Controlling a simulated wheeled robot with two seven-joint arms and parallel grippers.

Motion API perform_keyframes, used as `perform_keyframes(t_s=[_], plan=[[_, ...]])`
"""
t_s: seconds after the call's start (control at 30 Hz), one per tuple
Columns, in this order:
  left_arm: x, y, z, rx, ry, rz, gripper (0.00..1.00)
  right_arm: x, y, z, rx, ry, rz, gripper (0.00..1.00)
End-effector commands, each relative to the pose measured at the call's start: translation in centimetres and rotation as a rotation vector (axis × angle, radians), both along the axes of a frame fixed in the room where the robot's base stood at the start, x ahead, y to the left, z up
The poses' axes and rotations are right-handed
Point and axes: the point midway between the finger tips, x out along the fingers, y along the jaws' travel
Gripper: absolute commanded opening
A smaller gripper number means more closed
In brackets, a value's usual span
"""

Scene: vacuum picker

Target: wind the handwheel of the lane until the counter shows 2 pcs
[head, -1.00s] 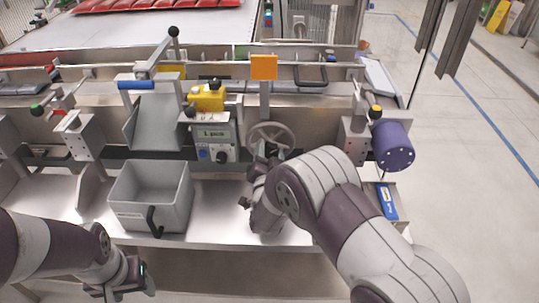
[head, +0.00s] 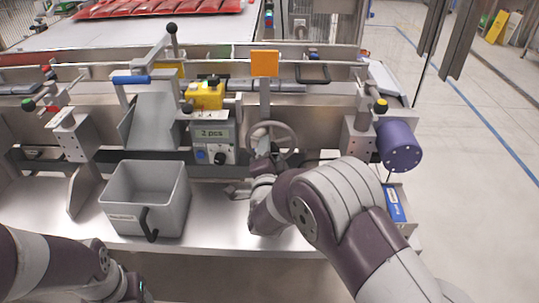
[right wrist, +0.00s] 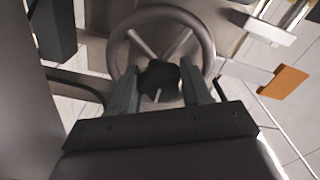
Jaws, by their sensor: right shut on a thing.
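The grey handwheel (head: 293,138) stands on the front of the machine, right of the counter. The counter (head: 212,133) is a grey box whose display reads "2 pcs". My right gripper (head: 262,163) is at the lower part of the wheel, partly hidden by its own wrist. In the right wrist view, my right gripper's fingers (right wrist: 160,88) are on either side of a black knob (right wrist: 158,76) in front of the handwheel rim (right wrist: 117,48), shut on it. My left gripper (head: 138,291) is at the bottom edge, cut off, so its fingers cannot be made out.
A grey bin (head: 118,201) with a black handle stands on the shelf, left of my right arm. A yellow block (head: 206,97) sits above the counter, and an orange plate (head: 265,63) rises behind the wheel. A purple cylinder (head: 400,147) juts out on the right.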

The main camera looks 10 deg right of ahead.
Motion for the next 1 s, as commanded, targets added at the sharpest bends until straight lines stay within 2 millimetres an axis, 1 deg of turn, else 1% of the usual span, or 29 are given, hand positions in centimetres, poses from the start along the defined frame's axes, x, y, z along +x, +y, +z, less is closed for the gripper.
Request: perform_keyframes(t_s=[0.4,0.43,0.47,0.5,0.73,0.83,0.87,0.93,1.0], plan=[[0.0,0.0,-0.1,0.0,0.0,0.0,0.58,0.0,0.0,-0.2,0.006,0.003,0.0,0.18],[0.0,0.0,-0.1,0.0,0.0,0.0,0.58,0.0,0.0,-0.2,0.006,0.003,0.0,0.55],[0.0,0.0,-0.1,0.0,0.0,0.0,0.58,0.0,0.0,-0.2,0.006,0.003,0.0,0.64],[0.0,0.0,-0.1,0.0,0.0,0.0,0.58,0.0,0.0,-0.2,0.006,0.002,0.0,0.72],[0.0,0.0,-0.1,0.0,0.0,0.0,0.58,0.0,0.0,-0.1,0.006,0.0,0.0,0.72],[0.0,0.0,0.1,0.0,0.0,0.0,0.58,-0.5,0.2,0.0,0.006,0.0,0.001,0.72],[0.0,0.0,0.2,0.0,0.0,0.0,0.58,-0.9,0.3,0.0,0.007,0.001,0.002,0.72],[0.0,0.0,0.4,0.0,0.0,0.0,0.58,-2.3,0.8,0.1,0.006,0.002,0.004,0.72],[0.0,0.0,0.7,0.0,0.0,0.0,0.58,-4.2,1.4,0.1,0.006,0.002,0.006,0.72]])
